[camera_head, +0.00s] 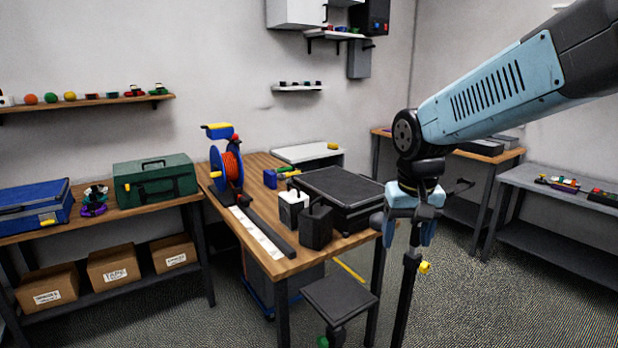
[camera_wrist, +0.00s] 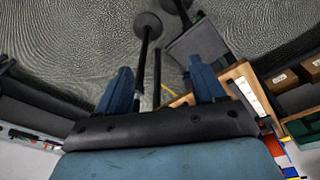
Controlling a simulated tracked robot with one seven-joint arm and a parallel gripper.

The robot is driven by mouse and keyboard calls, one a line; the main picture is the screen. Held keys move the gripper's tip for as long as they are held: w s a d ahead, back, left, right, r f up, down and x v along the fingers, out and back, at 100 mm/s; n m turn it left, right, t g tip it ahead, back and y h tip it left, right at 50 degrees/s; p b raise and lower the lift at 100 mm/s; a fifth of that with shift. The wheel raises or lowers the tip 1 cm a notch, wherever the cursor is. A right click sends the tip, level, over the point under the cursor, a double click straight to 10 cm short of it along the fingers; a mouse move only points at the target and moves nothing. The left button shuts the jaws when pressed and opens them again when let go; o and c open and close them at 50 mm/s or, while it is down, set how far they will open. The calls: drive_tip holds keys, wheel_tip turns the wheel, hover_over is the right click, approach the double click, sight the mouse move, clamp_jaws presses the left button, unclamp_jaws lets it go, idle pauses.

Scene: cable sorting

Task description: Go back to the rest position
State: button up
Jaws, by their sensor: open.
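My gripper (camera_head: 408,236) hangs pointing down in the head view, to the right of the wooden workbench (camera_head: 262,262). Its two blue fingers are apart, and no held object shows between them. In the wrist view my gripper (camera_wrist: 162,82) has its fingers spread over the grey floor. A dark upright pole (camera_head: 403,305) with a yellow knob stands directly below or behind the gripper in the head view. I cannot tell whether it touches the fingers.
The workbench carries a cable reel (camera_head: 229,165), a black case (camera_head: 336,195) and small containers. A low stool (camera_head: 340,297) stands before it. Side benches line the walls, with a blue toolbox (camera_head: 36,208) and green toolbox (camera_head: 155,182) at left. Floor at lower right is clear.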

drive_tip(key=s+d+r+t, duration=0.2)
drive_tip(key=s, duration=0.3)
drive_tip(key=s+d+r+t, duration=0.2)
drive_tip(key=s+r, duration=0.1)
drive_tip(key=s, duration=0.2)
drive_tip(key=shift+s+d+r, duration=0.25)
drive_tip(key=shift+s+r, duration=0.05)
drive_tip(key=shift+s, duration=0.1)
idle(0.4)
